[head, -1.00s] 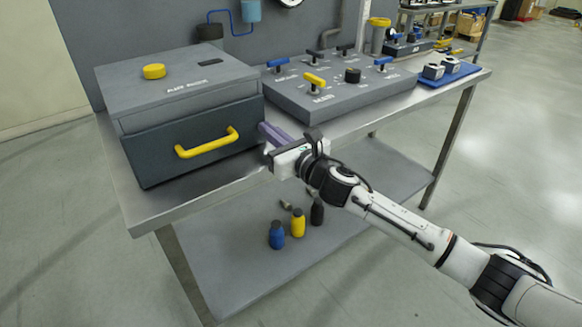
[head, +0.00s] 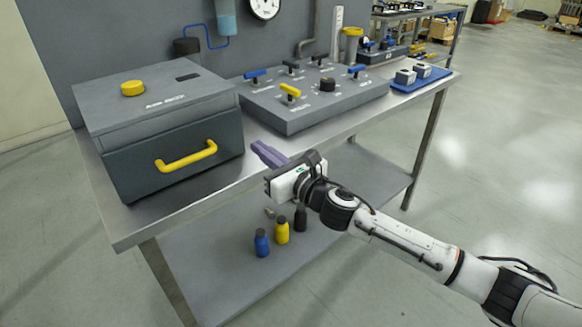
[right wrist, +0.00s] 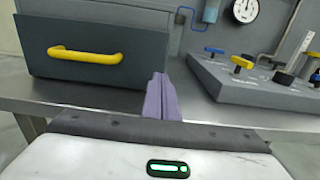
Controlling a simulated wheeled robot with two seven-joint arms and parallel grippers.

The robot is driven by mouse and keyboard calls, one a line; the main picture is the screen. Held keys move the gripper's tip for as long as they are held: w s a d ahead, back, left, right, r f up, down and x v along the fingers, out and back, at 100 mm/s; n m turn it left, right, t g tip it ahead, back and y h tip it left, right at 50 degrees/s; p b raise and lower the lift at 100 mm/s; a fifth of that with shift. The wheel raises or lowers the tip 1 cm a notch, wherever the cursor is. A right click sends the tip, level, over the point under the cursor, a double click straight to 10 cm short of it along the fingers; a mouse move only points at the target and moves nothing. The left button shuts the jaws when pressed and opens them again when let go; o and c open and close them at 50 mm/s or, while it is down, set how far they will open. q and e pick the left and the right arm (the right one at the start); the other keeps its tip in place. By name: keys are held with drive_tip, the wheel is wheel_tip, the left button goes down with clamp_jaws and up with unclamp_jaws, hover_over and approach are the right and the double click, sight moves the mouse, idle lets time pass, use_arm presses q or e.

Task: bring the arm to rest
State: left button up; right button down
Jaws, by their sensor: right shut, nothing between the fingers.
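My right gripper (head: 262,149) has purple fingers and is shut with nothing between them. In the head view it hangs in front of the table's front edge, right of the grey drawer box and apart from its handle. In the right wrist view the closed fingers (right wrist: 160,97) point forward toward the gap between the drawer box and the valve panel. My right arm reaches in from the lower right. My left gripper is not in view.
A grey box (head: 170,155) with a yellow handle (head: 187,157) stands on the steel table's left. A panel (head: 310,113) with several valve levers stands right of it. A blue tray (head: 420,81) lies at the right end. Several bottles (head: 282,230) stand on the lower shelf. Floor at right is clear.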

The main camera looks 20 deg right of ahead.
drive_tip(key=v, duration=0.7)
drive_tip(key=s+a+f+m+g+h, duration=0.1)
drive_tip(key=s+f+m+g, duration=0.1)
drive_tip(key=s+f+m, duration=0.5)
drive_tip(key=s+a+f+m+g+h, duration=0.15)
drive_tip(key=s+f+m, duration=0.25)
drive_tip(key=f+m, duration=0.7)
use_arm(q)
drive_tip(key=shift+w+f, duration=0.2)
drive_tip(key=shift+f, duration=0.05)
use_arm(e)
drive_tip(key=s+f+m+g, duration=0.5)
drive_tip(key=s+f+m, duration=1)
drive_tip(key=s+m, duration=0.4)
drive_tip(key=shift+s+d+f+m+h, duration=0.35)
drive_tip(key=shift+s+d+m+h, duration=0.1)
drive_tip(key=shift+s, duration=0.1)
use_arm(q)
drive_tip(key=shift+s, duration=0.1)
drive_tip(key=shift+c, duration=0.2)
